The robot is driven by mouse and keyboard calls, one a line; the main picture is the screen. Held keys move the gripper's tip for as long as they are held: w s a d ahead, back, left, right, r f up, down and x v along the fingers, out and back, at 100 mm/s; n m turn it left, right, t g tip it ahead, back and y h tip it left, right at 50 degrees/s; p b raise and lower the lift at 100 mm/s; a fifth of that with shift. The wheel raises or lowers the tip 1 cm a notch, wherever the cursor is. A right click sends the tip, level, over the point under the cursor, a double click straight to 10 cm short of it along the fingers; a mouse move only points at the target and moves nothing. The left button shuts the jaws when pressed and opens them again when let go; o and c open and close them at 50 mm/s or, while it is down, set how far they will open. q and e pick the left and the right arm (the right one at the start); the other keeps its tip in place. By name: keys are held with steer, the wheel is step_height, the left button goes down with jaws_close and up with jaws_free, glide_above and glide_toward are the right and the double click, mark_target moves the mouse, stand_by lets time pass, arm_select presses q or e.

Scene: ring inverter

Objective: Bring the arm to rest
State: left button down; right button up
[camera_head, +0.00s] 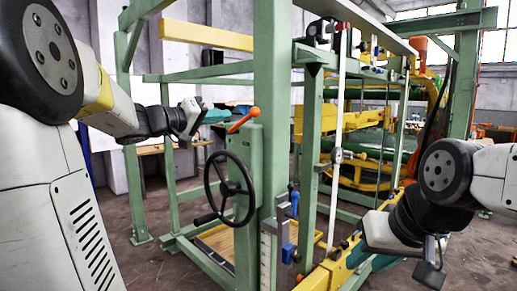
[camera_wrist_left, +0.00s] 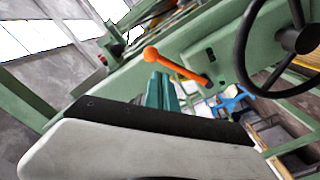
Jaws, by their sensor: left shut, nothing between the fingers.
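My left gripper (camera_head: 218,116) is in the left of the head view, at the end of the arm from the left. Its teal fingers are shut and empty; they also show in the left wrist view (camera_wrist_left: 163,92). It is close to a lever with an orange handle (camera_head: 243,119) on the green frame, which appears in the left wrist view (camera_wrist_left: 178,67) just beyond the fingertips. I cannot tell the exact gap. My right arm (camera_head: 440,190) is bent down at the right of the head view.
A black handwheel (camera_head: 229,188) sits below the lever on a green post (camera_head: 272,90). A blue-handled lever (camera_head: 293,205) and a yellow beam (camera_head: 325,274) are low near my right arm. Open floor (camera_head: 160,265) lies at the lower left.

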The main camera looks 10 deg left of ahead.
arm_select(q)
steer(key=s+d+f+m+g+y, duration=0.1)
steer(key=s+d+f+g, duration=0.35)
steer(key=s+f, duration=0.3)
steer(key=s+d+f+m+g+y, duration=0.1)
steer(key=s+d+f+g, duration=0.2)
steer(key=s+d+f, duration=0.45)
steer(key=s+a+f+y, duration=0.3)
steer(key=s+f, duration=0.1)
steer(key=s, duration=0.2)
steer(key=s+a+f+y, duration=0.3)
steer(key=s+f, duration=0.1)
steer(key=s, duration=0.1)
steer(key=shift+s+a+g, duration=0.4)
steer(key=shift+g, duration=0.05)
